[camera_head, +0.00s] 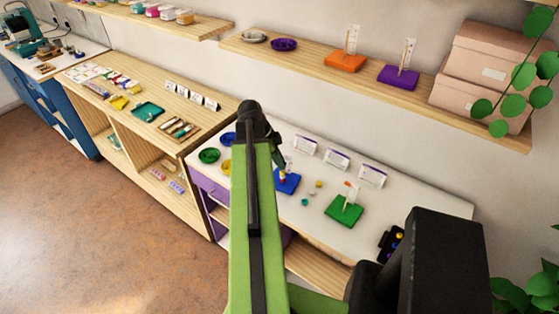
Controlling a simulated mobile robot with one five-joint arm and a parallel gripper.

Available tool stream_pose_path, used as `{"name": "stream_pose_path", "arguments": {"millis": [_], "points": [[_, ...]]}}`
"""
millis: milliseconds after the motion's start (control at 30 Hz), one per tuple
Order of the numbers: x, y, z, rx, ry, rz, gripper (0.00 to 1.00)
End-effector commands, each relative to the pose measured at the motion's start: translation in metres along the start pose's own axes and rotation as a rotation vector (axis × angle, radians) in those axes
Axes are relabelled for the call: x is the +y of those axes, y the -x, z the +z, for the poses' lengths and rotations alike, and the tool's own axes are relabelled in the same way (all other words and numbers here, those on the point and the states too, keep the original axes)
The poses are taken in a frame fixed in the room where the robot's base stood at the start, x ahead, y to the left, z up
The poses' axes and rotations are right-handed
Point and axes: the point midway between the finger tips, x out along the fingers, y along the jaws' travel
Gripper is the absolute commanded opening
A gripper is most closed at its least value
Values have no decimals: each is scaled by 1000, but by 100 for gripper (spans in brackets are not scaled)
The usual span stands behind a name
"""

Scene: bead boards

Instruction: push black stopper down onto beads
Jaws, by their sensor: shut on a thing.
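The blue board (288,184) lies on the white tabletop, with red and yellow beads (282,177) stacked at its peg. My green arm reaches over the table, and its dark end slopes down towards this board. My gripper (282,158) is small and dark here, just above the bead stack. It is shut on the black stopper, which blends into the dark fingers. I cannot tell whether the stopper touches the beads.
A green board (344,211) with an upright peg stands to the right, with small loose beads (305,201) between the boards. Green (209,156) and blue dishes sit left of my arm. White cards (337,159) line the back. A shelf (330,68) hangs above.

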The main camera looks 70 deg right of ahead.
Motion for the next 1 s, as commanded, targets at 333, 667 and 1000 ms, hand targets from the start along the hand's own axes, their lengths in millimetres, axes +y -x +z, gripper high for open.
{"name": "stream_pose_path", "arguments": {"millis": [333, 667, 1000], "points": [[0, -4, 2, 0, 0, 0, 0], [0, -10, 4, 0, -1, 0, 0], [0, -20, 8, 0, -1, 0, 0]]}}
